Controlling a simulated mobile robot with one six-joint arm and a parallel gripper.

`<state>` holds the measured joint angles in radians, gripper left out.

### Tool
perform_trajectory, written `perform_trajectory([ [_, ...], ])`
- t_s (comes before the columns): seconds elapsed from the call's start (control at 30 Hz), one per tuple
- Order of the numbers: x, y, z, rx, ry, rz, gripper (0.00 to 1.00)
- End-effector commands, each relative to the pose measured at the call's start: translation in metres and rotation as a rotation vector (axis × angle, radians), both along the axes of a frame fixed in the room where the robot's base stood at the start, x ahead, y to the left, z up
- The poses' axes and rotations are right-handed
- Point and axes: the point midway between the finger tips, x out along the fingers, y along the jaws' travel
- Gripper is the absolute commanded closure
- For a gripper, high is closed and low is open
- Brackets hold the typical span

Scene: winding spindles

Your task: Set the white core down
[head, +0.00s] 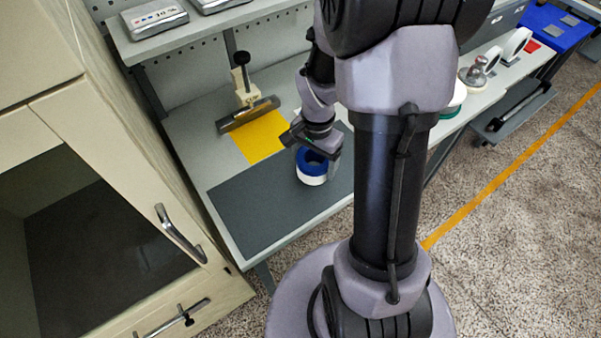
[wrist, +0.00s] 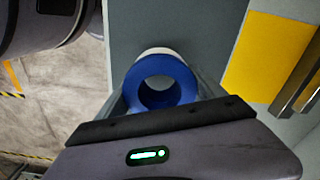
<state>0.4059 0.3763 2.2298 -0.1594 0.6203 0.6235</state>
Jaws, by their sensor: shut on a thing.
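The white core (head: 312,180) is a short ring with a blue upper part (head: 312,161) and an open hole. In the wrist view, the blue ring faces me and a white edge of the core (wrist: 158,52) shows behind it. My gripper (head: 317,152) is shut on it, with a finger on either side. It is over the dark grey mat (head: 255,205) on the bench. I cannot tell whether its underside touches the mat.
A yellow patch (head: 258,138) and a metal bar with a black-knobbed post (head: 248,114) lie behind the mat. A cabinet (head: 120,190) stands left. White rolls (head: 516,44) stand far right. The mat's left part is clear.

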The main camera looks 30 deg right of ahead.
Motion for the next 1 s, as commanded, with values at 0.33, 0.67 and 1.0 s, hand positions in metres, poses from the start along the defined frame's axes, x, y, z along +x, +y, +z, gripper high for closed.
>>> perform_trajectory([
  [0.33,0.018,0.031,-0.004,0.000,-0.001,0.001,0.68],
  [0.67,0.017,0.030,-0.039,0.000,0.000,-0.001,0.68],
  [1.0,0.017,0.030,-0.041,0.000,0.000,-0.001,0.11],
])
